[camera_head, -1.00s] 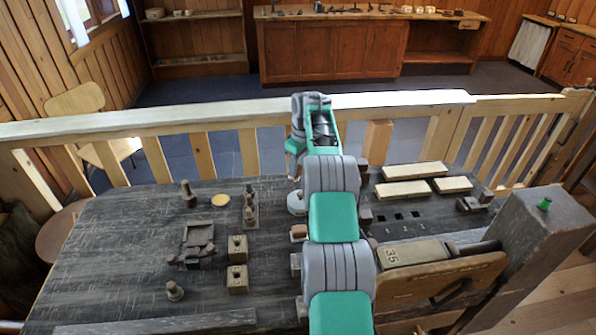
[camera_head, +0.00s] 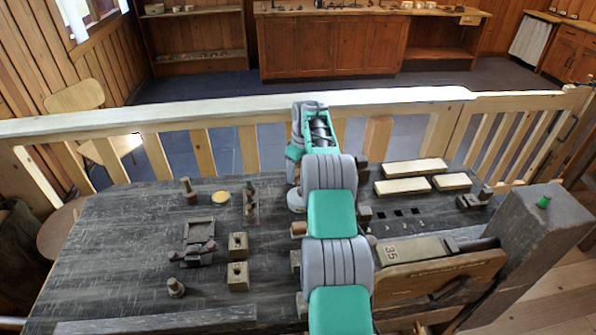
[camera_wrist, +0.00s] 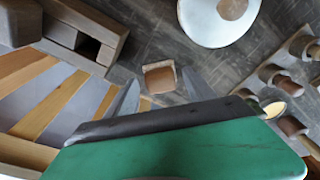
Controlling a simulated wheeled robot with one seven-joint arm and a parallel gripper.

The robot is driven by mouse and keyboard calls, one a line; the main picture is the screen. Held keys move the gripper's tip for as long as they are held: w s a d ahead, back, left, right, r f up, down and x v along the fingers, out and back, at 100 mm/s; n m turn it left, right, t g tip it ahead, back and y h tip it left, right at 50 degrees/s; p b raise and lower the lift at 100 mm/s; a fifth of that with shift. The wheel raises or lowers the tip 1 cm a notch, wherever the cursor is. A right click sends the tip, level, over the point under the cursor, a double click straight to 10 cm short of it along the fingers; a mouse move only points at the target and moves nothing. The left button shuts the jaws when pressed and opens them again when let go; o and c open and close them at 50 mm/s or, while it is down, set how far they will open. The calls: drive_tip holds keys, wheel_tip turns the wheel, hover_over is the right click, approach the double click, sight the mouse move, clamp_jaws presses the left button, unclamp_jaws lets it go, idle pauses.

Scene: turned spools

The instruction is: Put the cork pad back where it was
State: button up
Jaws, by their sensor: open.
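A round tan disc (camera_head: 220,197) that looks like the cork pad lies flat on the dark table, left of a small rack of spools (camera_head: 250,210). What seems to be the same disc shows in the wrist view (camera_wrist: 273,108), partly hidden by the rack. My gripper (camera_wrist: 161,78) is open, its two grey fingertips either side of a small square block with a brown top (camera_wrist: 159,78). I cannot tell whether the fingers are above it or level with it. In the head view my arm hides the fingertips.
A white round dish (camera_wrist: 218,18) lies close to the fingers. A dark wooden housing (camera_wrist: 88,28) stands at the wrist view's upper left. The railing (camera_head: 230,113) bounds the table's far side. The table's left part has free room.

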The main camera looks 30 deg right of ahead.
drive_tip(key=shift+r, duration=0.6)
wheel_tip(320, 180, up, 11)
drive_tip(key=s+p, duration=0.1)
drive_tip(key=p, duration=0.3)
drive_tip(key=s+a+r+m+t, duration=0.1)
drive_tip(key=s+a+r, duration=0.3)
drive_tip(key=a+r, duration=0.5)
drive_tip(key=s+a+r+m+t, duration=0.1)
drive_tip(key=s+a+r, duration=0.4)
drive_tip(key=a, duration=0.8)
drive_tip(key=s+a+f, duration=0.1)
drive_tip(key=s+a, duration=0.2)
drive_tip(key=s, duration=0.4)
drive_tip(key=s+a+f+m, duration=0.1)
drive_tip(key=s+a+f, duration=0.1)
drive_tip(key=s+a, duration=0.2)
drive_tip(key=s+a+f, duration=0.2)
drive_tip(key=s+a, duration=0.1)
drive_tip(key=s, duration=0.7)
drive_tip(key=shift+a+m+t, duration=0.2)
drive_tip(key=shift+m+t, duration=0.2)
